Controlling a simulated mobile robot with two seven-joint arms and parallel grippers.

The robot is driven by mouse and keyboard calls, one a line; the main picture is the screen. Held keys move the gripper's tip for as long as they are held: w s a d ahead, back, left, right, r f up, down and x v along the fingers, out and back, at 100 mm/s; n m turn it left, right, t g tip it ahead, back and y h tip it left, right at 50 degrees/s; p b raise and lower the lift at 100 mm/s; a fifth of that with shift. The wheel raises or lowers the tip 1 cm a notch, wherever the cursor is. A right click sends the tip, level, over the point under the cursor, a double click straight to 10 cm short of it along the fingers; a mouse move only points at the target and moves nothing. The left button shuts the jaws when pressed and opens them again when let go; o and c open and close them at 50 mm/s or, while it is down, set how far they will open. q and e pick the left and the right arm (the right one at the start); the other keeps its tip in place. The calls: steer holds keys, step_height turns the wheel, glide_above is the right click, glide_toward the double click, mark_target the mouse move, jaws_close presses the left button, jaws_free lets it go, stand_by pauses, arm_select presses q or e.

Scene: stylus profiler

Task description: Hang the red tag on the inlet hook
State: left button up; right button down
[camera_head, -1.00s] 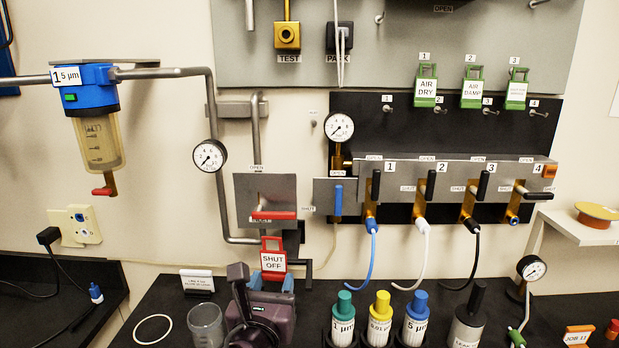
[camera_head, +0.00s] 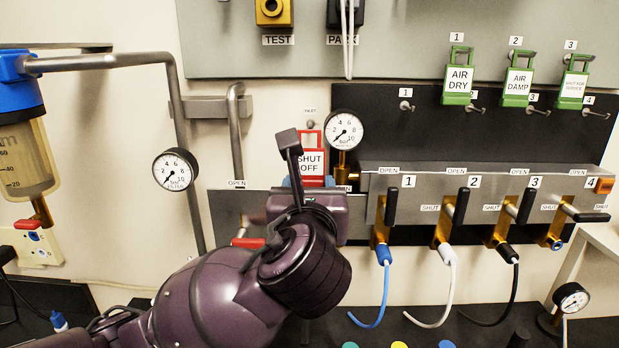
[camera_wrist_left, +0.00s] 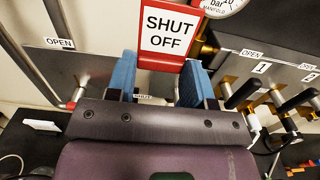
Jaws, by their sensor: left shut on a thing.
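The red tag (camera_head: 311,165), with a white SHUT OFF label, is upright in front of the panel in the head view. My left gripper (camera_head: 315,183) is shut on its lower part from below. In the left wrist view the blue fingers (camera_wrist_left: 160,85) stand either side of the lower end of the tag (camera_wrist_left: 170,32). The inlet hook (camera_head: 311,125) is a small peg under the INLET label. It shows within the open top frame of the tag; I cannot tell whether it passes through it. My right gripper is out of view.
A pressure gauge (camera_head: 345,131) sits just right of the tag. The valve manifold (camera_head: 430,180) with black handles and hoses runs to the right. A red-handled valve (camera_head: 248,242) is at lower left. Green tags (camera_head: 458,83) hang at upper right.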

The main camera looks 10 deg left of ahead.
mark_target(309, 177)
arm_select(q)
steer(key=shift+s+r, duration=0.1)
steer(key=shift+s, duration=0.2)
steer(key=shift+w+a, duration=0.25)
steer(key=shift+w, duration=1)
steer(key=shift+w+a, duration=0.25)
steer(key=shift+w, duration=1)
steer(key=shift+w, duration=0.15)
steer(key=shift+w+a, duration=0.2)
steer(key=shift+w, duration=0.65)
steer(key=shift+w+a, duration=0.15)
steer(key=shift+w, duration=0.7)
steer(key=shift+w, duration=0.15)
steer(key=shift+f, duration=0.45)
steer(key=o, duration=1.1)
steer(key=shift+c, duration=0.2)
steer(key=shift+o, duration=1)
steer(key=shift+a, duration=0.15)
